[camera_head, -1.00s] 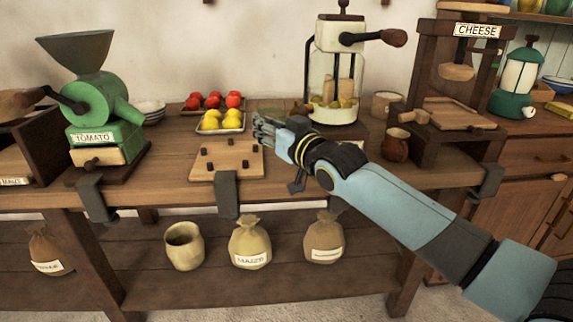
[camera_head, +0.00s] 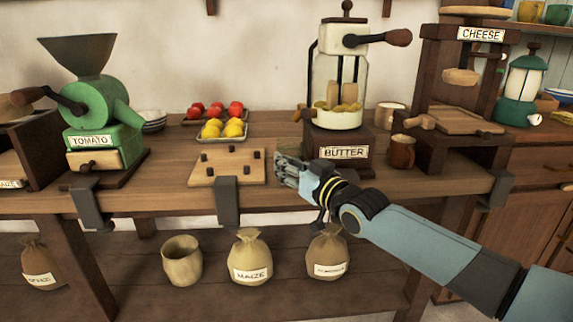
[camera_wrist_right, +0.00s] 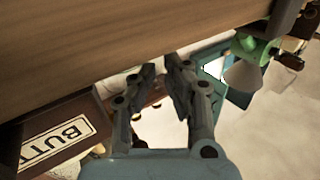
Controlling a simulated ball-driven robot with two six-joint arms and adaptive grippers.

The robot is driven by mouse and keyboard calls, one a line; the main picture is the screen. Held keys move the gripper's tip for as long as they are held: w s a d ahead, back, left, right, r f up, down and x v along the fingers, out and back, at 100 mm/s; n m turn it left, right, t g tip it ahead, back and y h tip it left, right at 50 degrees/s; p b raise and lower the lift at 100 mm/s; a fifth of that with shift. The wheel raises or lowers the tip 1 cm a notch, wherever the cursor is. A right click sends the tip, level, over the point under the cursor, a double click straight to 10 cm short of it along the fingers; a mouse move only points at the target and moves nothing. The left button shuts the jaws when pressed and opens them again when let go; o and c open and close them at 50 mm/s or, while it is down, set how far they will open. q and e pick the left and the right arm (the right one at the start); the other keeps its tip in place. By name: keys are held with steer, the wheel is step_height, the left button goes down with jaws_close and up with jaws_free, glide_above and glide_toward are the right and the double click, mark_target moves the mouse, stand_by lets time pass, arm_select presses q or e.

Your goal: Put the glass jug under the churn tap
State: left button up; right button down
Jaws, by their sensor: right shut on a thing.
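The butter churn (camera_head: 337,90) stands on the bench on a dark base labelled BUTTER (camera_head: 344,152). It has a clear body, a white top and a crank. A small brown piece (camera_head: 299,113) juts out at its lower left and may be the tap. My right gripper (camera_head: 281,170) is at the bench's front, left of and below the churn base. It is shut on a clear thing, taken to be the glass jug (camera_head: 290,146), whose faint outline barely shows. In the right wrist view the gripper (camera_wrist_right: 165,72) has its fingertips close together. My left gripper is out of view.
A pegged wooden board (camera_head: 227,168) lies left of my right gripper, with trays of yellow and red fruit (camera_head: 222,130) behind. A brown mug (camera_head: 401,152) and the cheese press (camera_head: 470,120) stand right. The green tomato mill (camera_head: 100,110) is far left.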

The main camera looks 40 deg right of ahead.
steer(key=c, duration=1.8)
jaws_free()
steer(key=shift+f, duration=0.15)
steer(key=shift+c, duration=0.2)
steer(key=o, duration=0.4)
steer(key=shift+o, duration=0.2)
